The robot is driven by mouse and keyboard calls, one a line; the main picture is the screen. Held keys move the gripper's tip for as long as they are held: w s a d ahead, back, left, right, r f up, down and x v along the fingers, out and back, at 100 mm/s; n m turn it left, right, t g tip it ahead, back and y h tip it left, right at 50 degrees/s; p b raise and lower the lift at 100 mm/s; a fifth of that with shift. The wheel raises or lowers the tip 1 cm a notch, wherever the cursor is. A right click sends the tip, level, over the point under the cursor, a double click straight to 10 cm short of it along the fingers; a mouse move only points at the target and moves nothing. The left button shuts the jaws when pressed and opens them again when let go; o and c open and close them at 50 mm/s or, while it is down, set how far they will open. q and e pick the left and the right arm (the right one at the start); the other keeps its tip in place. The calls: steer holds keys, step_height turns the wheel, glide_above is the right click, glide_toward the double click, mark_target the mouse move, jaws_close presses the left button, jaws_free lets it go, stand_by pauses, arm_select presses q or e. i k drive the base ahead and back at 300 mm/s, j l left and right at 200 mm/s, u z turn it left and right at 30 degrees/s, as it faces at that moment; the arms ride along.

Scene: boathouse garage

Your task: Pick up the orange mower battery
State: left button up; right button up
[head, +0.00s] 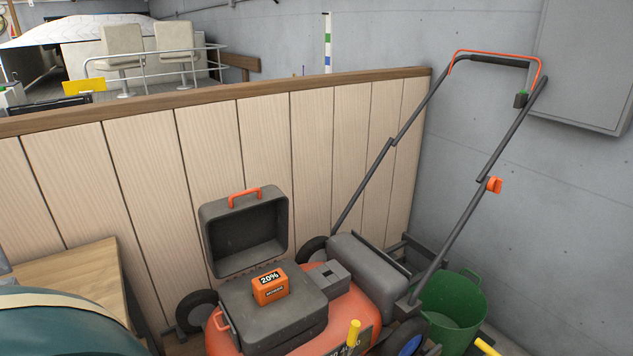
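The orange mower battery (271,295) is a small block with a black top label reading "20%". It sits on the grey top of the orange lawn mower (369,303), in the lower middle of the head view. A grey hollow cover (245,238) with an orange handle stands open just behind the battery. The battery's top and front are unobstructed; its underside is hidden, so I cannot tell how deep it sits. Neither of my grippers shows in this view.
A wood-panelled partition (190,170) stands behind the mower. The mower's handlebar (492,60) rises to the right. A green bucket (452,305) stands at the lower right. A wooden bench (75,277) and a teal rounded thing (60,325) are at the lower left.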

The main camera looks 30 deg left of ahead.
mark_target(268, 287)
steer(key=u, duration=1.55)
